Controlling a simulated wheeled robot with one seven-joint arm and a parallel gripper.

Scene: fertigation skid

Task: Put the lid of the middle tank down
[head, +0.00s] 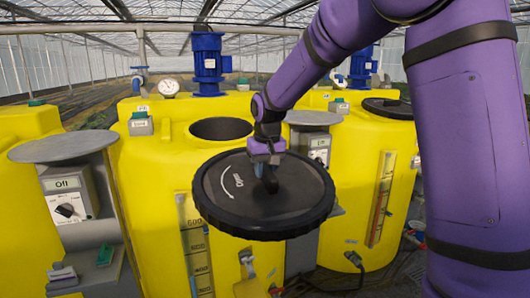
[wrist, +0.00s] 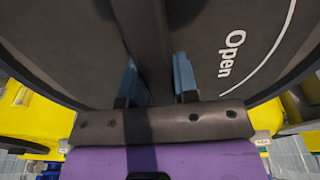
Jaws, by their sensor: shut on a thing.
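The black round lid (head: 240,195) is held in the air in front of the middle yellow tank (head: 150,190). The lid is slightly tilted, with an arrow and the word "Open" on its top. My gripper (head: 267,172) is shut on the lid's raised grip bar. In the wrist view my gripper's two blue fingers (wrist: 157,82) stand on either side of the bar (wrist: 149,45), and the lid (wrist: 215,30) fills most of the picture. The middle tank's round opening (head: 221,129) is uncovered, behind and above the lid in the head view.
Another grey shelf (head: 314,117) is behind the lid, on the right. A blue motor (head: 208,62) rises behind the opening. The right tank (head: 350,205) has a black lid (head: 390,108).

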